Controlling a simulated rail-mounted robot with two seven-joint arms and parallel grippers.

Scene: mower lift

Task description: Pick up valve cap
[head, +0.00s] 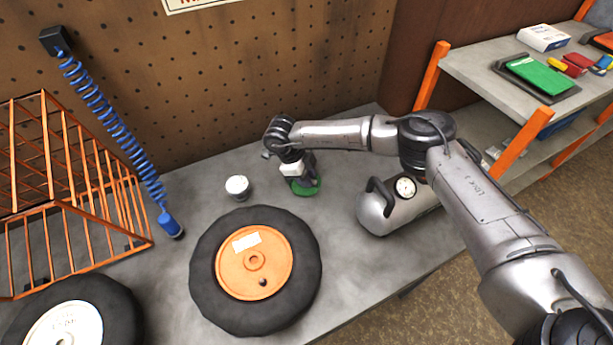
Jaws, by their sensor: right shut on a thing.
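My right gripper (306,184) points down at a small green dish (294,189) on the grey workbench. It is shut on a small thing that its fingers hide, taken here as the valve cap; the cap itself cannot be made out. Whether the fingers touch the dish cannot be told. A black tyre with an orange hub (233,272) lies flat in front of the dish, with a small dark valve stem (263,283) on the hub. My left gripper is not in view.
A silver air tank with a gauge (376,213) stands right of the dish. A white-topped jar (237,186) stands to the left. A blue coiled hose (105,115), an orange wire rack (68,185) and another wheel (65,325) fill the left side. Shelves (480,68) stand at the right.

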